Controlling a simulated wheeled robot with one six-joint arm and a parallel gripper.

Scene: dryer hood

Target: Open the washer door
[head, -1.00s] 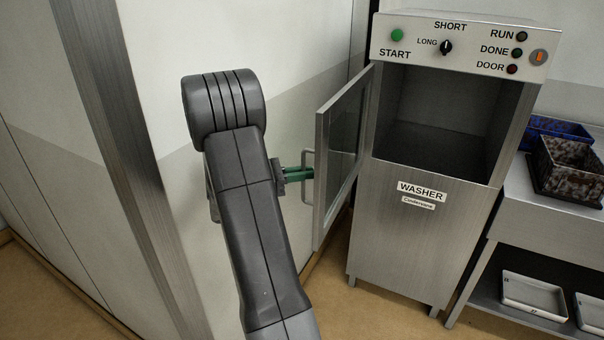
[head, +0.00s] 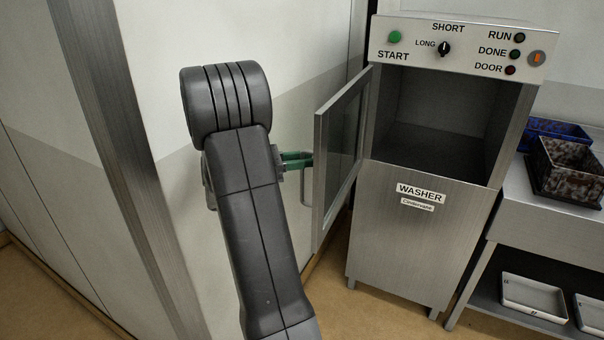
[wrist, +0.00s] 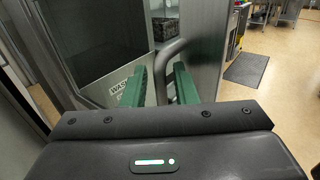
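The washer (head: 411,235) stands right of centre in the head view. Its door (head: 335,160) is swung well out to the left, and the dark chamber shows. The door handle (head: 306,187) is a grey bar on the door's outer left side. My gripper (head: 297,161) has green fingers at the upper part of this handle. In the wrist view my gripper (wrist: 160,87) is open, its two fingers apart, and the handle (wrist: 160,72) lies between them. I cannot tell whether a finger touches it. My arm hides part of the gripper in the head view.
A pale wall (head: 200,45) stands close behind and left of my arm. A steel table (head: 553,215) with dark bins (head: 570,170) is right of the washer, with pale trays (head: 535,297) on its lower shelf. Floor (head: 375,318) is clear in front of the washer.

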